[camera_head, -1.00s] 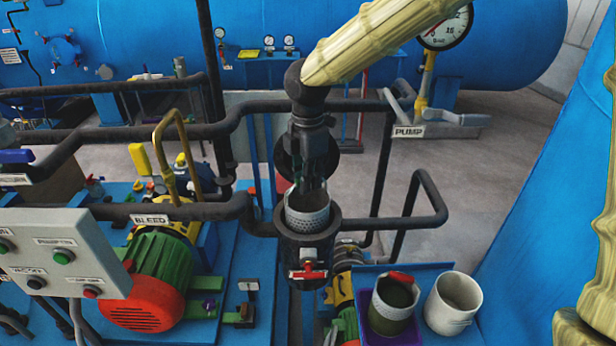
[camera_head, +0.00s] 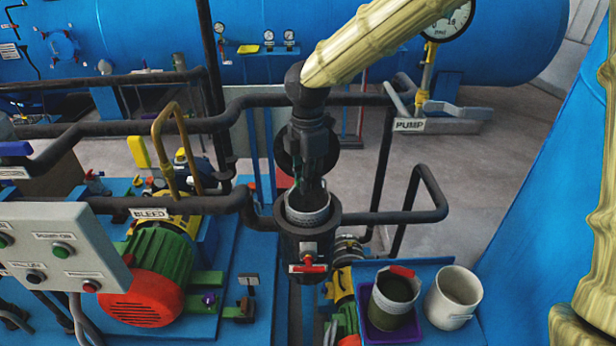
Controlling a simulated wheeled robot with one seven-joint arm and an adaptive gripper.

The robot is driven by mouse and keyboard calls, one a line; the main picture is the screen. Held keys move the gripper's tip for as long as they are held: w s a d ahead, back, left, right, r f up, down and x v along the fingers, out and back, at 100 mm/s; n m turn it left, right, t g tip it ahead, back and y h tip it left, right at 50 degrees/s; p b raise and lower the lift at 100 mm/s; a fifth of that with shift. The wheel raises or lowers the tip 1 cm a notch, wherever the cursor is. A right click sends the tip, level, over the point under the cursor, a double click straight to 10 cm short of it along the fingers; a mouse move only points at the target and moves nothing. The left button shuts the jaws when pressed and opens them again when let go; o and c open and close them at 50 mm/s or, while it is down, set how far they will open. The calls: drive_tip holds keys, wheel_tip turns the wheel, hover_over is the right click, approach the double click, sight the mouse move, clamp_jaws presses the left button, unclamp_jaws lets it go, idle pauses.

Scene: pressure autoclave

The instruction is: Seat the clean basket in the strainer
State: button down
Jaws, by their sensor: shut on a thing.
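The clean basket (camera_head: 308,214) is a pale grey perforated cup with a light rim. It sits mostly down inside the open mouth of the black strainer (camera_head: 307,243), with its upper band and rim still showing. My gripper (camera_head: 307,188) points straight down and is shut on the basket at its rim. The fingertips are small and dark, partly lost against the basket's inside. The basket looks upright; how deep its bottom reaches is hidden by the strainer wall.
Dark pipes run to both sides. At the lower right, a dirty dark-filled basket (camera_head: 395,299) stands in a purple tray (camera_head: 391,330) beside a white bucket (camera_head: 453,298). A round black lid (camera_head: 290,163) stands behind my gripper.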

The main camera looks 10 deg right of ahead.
sight(308, 205)
drive_tip(key=shift+f+b, duration=1.35)
drive_tip(key=shift+f, duration=2.75)
drive_tip(key=c, duration=1.4)
unclamp_jaws()
wheel_tip(308, 205, up, 12)
drive_tip(key=shift+r, duration=0.1)
